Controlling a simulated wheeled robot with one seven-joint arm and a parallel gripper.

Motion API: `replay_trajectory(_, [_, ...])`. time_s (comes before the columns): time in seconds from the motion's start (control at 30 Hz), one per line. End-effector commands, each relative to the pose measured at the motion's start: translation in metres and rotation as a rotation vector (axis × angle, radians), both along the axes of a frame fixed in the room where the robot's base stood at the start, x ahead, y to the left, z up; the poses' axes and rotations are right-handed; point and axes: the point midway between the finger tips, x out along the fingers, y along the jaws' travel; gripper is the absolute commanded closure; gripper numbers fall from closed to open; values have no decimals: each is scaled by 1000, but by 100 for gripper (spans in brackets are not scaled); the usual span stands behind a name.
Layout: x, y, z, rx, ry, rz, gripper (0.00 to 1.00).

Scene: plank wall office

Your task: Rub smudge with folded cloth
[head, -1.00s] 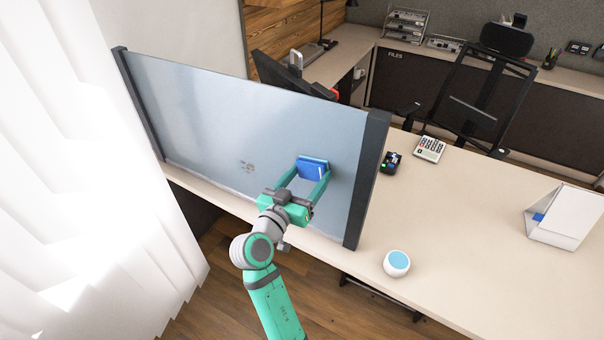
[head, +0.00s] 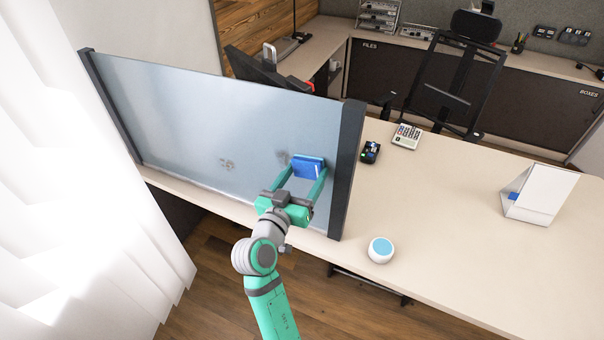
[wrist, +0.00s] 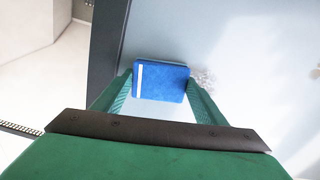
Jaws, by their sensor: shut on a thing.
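A folded blue cloth (head: 307,166) is held between the two green fingers of my gripper (head: 303,177), up at the right part of an upright greyish-blue panel on the desk. It also shows in the wrist view (wrist: 162,80), close against the panel; exact contact is hard to tell. A grey speckled smudge (head: 283,158) lies on the panel just left of the cloth in the head view; in the wrist view it shows just right of the cloth (wrist: 204,77). Another smudge (head: 228,165) sits farther left on the panel. Any mark behind the cloth is hidden.
The panel (head: 180,115) has a dark right-hand post (head: 346,165) close to my gripper. On the desk stand a white round device with a blue top (head: 381,250), a calculator (head: 407,136), a small dark box (head: 371,151) and a white stand (head: 537,193). A white curtain (head: 90,220) hangs left.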

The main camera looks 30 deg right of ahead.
Motion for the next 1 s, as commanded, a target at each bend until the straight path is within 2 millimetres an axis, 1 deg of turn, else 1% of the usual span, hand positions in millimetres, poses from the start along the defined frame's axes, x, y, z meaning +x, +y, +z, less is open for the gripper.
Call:
replay_trajectory(0.33, [21,17,1,-3,-1,7,59])
replay_trajectory(0.67, [30,24,0,-2,0,4,59])
replay_trajectory(1.0, [49,40,0,-2,0,4,59])
